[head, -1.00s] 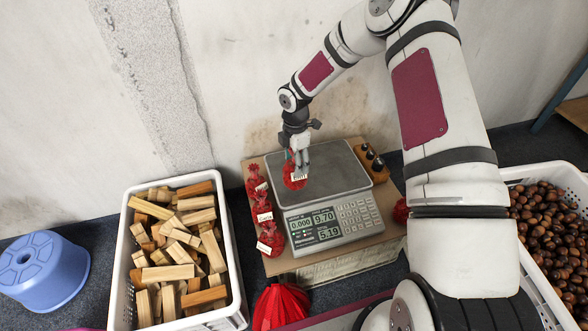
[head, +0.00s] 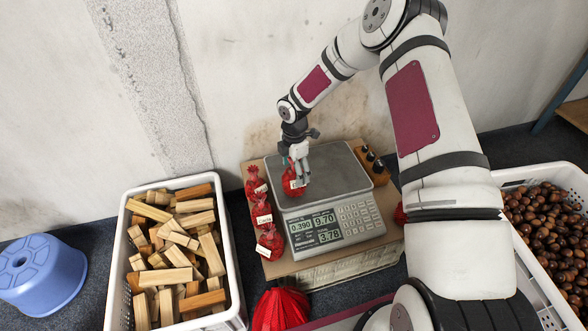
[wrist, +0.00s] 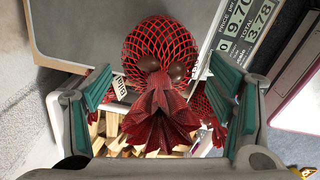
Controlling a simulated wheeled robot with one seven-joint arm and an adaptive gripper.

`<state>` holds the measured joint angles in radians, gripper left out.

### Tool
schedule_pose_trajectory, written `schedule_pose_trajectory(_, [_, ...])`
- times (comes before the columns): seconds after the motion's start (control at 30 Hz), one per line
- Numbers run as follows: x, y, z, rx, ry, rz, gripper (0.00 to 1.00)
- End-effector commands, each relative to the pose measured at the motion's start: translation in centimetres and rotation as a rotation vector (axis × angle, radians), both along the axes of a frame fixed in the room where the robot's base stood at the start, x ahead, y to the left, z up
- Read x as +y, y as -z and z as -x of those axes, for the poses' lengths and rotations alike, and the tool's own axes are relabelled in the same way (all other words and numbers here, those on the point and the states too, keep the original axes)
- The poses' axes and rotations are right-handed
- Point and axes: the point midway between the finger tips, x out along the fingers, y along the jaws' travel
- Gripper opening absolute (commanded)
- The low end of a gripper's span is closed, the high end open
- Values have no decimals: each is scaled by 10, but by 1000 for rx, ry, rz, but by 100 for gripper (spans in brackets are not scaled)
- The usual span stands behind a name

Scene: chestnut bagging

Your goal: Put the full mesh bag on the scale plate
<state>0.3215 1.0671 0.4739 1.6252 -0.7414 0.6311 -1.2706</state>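A full red mesh bag (head: 295,188) with a white label stands on the front left part of the scale plate (head: 338,170). In the wrist view the bag (wrist: 158,48) shows brown chestnuts through its net, and its gathered red tail points toward my camera. My gripper (head: 299,158) is just above the bag. In the wrist view its teal-padded fingers (wrist: 160,98) are spread on both sides of the bag's neck, with gaps between pads and tail. The scale's display (head: 313,226) reads 0.390, 9.70 and 3.78.
Several filled red bags (head: 263,213) stand in a row left of the scale. A white crate of wood blocks (head: 122,235) is at the left, a blue stool (head: 42,270) beyond it. A chestnut crate (head: 510,178) is at the right. Dark knobs on a wooden block (head: 376,170) sit beside the plate.

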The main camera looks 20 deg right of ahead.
Motion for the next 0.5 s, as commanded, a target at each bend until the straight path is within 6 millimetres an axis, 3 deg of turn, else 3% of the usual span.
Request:
schedule_pose_trajectory(0.27, [0,-2,0,0,0,0,76])
schedule_pose_trajectory(0.5, [0,-36,-1,-4,0,1,76])
